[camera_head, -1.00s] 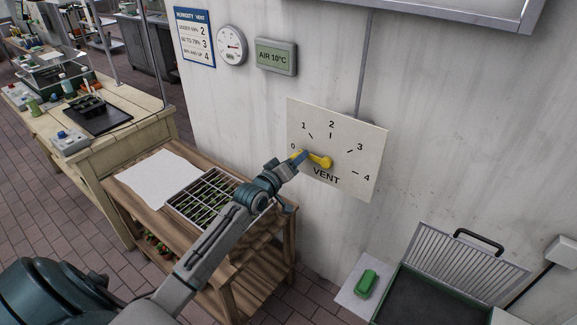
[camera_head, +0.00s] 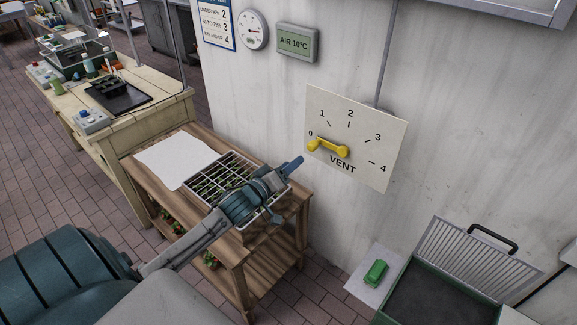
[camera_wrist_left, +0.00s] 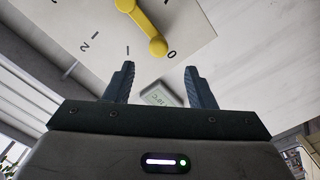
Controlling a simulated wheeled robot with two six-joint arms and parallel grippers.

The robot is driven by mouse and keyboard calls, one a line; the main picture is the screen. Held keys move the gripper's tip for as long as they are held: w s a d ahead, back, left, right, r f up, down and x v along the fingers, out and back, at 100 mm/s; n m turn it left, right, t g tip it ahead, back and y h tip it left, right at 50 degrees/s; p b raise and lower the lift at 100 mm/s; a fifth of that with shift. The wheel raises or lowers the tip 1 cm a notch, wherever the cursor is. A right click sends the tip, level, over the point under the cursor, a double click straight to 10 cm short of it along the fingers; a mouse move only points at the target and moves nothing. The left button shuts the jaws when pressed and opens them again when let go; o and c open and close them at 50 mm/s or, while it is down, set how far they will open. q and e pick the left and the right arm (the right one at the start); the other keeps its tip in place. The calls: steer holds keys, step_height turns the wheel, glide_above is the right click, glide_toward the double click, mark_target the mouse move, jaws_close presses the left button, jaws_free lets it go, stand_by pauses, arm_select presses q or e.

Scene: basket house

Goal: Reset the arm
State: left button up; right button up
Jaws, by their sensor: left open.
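My left gripper (camera_head: 287,190) is open and empty, in front of the wall and over the right end of the wooden bench. In the left wrist view its two fingers (camera_wrist_left: 158,85) stand apart with nothing between them. The yellow vent lever (camera_head: 328,147) sits on the white VENT panel (camera_head: 385,165), its free end near 0. The lever also shows in the left wrist view (camera_wrist_left: 143,27), apart from the fingers. My right gripper is not in view.
A wooden bench (camera_head: 262,238) carries a seedling tray (camera_head: 222,178) and a white sheet (camera_head: 175,158) below my left arm. A green-rimmed bin (camera_head: 440,290) with an open grille lid (camera_head: 465,258) and a green object (camera_head: 375,272) are at lower right. A gauge (camera_head: 253,30) and an AIR 10°C display (camera_head: 297,42) hang on the wall.

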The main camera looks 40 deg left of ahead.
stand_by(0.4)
arm_select(q)
steer(key=s+d+f+m+g+y, duration=0.25)
steer(key=s+d+f+g, duration=0.3)
steer(key=s+f, duration=0.45)
steer(key=s+d+f+m+g, duration=0.1)
steer(key=s+d+m+g, duration=0.15)
steer(key=s, duration=0.45)
steer(key=s+d+f+m+g, duration=0.1)
steer(key=s+m+g, duration=0.15)
steer(key=s, duration=0.45)
steer(key=s+d+f+m+g, duration=0.1)
steer(key=s+d+m+g, duration=0.1)
steer(key=s+g, duration=0.35)
step_height(320, 180, down, 36)
steer(key=s+a+r+b, duration=0.1)
steer(key=s+a+b, duration=0.2)
steer(key=b, duration=0.1)
steer(key=s+a+f+b, duration=0.1)
steer(key=s+f+b, duration=0.1)
steer(key=s+f, duration=1.5)
step_height(320, 180, down, 4)
steer(key=shift+s+r+n+g, duration=0.1)
steer(key=shift+s+n+g, duration=0.15)
steer(key=shift+n+g, duration=0.2)
